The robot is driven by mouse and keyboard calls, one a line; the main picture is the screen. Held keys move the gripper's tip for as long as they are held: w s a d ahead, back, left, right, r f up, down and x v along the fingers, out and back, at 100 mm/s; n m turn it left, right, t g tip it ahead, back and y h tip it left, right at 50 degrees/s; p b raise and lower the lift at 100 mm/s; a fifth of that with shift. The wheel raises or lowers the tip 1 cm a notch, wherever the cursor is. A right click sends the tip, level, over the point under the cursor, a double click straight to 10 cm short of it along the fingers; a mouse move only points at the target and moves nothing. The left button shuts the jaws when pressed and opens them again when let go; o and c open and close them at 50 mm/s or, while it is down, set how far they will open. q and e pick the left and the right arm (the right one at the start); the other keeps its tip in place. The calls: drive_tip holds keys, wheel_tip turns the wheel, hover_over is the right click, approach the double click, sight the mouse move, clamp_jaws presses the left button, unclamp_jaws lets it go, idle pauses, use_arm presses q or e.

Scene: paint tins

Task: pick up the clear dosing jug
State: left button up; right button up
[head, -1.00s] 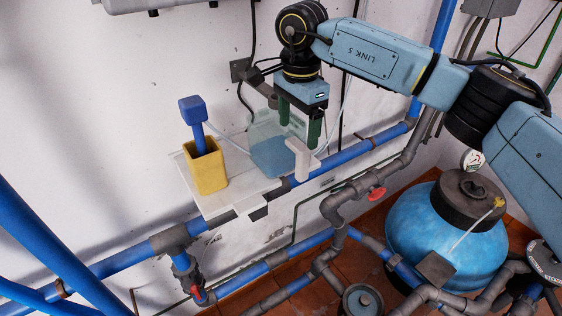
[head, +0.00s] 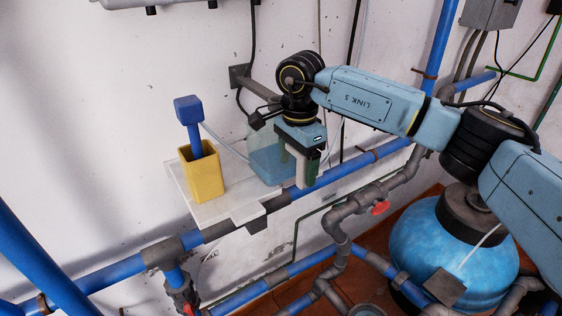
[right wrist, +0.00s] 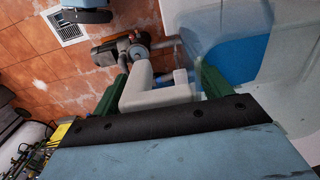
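The clear dosing jug (head: 264,150), see-through with blue liquid in it, stands at the right end of a white wall shelf in the head view. My right gripper (head: 301,178) is at its right side and hides much of its handle. In the right wrist view the jug (right wrist: 240,50) fills the upper right. Its white handle (right wrist: 145,88) lies between the two green fingers of my right gripper (right wrist: 162,82). The fingers stand apart, one on each side of the handle; I see no clear grip on it. My left gripper is not in view.
A yellow container (head: 203,175) with a blue tool (head: 190,115) in it stands left of the jug on the white shelf (head: 220,207). Blue pipes (head: 345,172) run below and beside the shelf. A blue tank (head: 425,240) stands on the floor at right.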

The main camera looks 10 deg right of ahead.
drive_tip(key=shift+r, duration=0.1)
drive_tip(key=c, duration=0.9)
drive_tip(key=shift+r, duration=0.5)
drive_tip(key=shift+s+d+r+b, duration=0.1)
drive_tip(key=shift+s+r+b, duration=0.1)
drive_tip(key=shift+r, duration=0.4)
drive_tip(key=shift+s+d+r+b, duration=0.1)
drive_tip(key=shift+r+b, duration=0.05)
drive_tip(key=shift+r, duration=0.45)
drive_tip(key=s+d+b, duration=0.1)
drive_tip(key=s+d, duration=0.1)
drive_tip(key=s, duration=0.3)
drive_tip(key=s+d, duration=0.2)
drive_tip(key=s, duration=0.4)
drive_tip(key=s+d+b, duration=0.1)
drive_tip(key=s, duration=0.4)
drive_tip(key=shift+s+d+b, duration=0.15)
drive_tip(key=shift+d+b, duration=0.15)
drive_tip(key=shift+d, duration=0.1)
drive_tip(key=o, duration=0.5)
drive_tip(key=shift+c, duration=0.2)
drive_tip(key=c, duration=0.6)
